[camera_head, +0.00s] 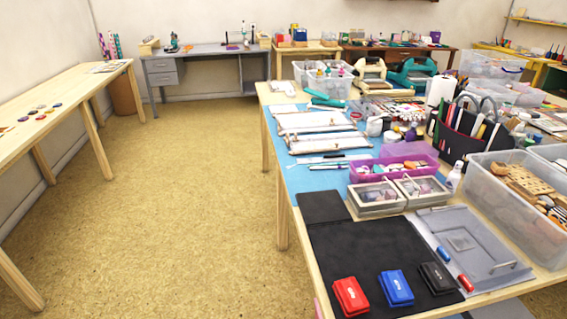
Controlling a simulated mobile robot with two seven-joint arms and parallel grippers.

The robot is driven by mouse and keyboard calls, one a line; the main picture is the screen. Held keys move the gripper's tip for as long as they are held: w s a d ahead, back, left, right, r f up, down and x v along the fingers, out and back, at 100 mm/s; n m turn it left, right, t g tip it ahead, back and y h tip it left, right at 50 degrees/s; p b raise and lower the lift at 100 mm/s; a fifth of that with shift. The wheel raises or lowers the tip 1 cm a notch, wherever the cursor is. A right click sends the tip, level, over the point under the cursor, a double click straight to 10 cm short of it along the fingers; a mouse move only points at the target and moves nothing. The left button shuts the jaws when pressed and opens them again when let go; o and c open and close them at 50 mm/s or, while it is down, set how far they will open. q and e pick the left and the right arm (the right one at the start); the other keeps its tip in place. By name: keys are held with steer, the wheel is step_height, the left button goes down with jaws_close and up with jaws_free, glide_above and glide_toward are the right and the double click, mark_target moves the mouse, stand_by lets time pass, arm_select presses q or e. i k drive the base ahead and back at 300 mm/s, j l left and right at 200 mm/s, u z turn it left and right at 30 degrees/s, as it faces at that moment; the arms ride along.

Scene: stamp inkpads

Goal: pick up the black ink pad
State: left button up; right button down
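The black ink pad (437,278) lies on a dark mat (345,245) near the front edge of the table. It is the rightmost of three ink pads in a slanting row. The blue ink pad (396,288) lies to its left, and the red ink pad (350,296) lies farther left. The three pads are apart from one another. Neither of my grippers is in view.
A grey tray (492,232) with a red and a blue small cylinder lies right of the black pad. Two lidded boxes (376,197) stand behind the mat. A clear bin (489,196) stands at the right. The floor (190,200) left of the table is clear.

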mark_target(423, 276)
steer(key=z, duration=1.3)
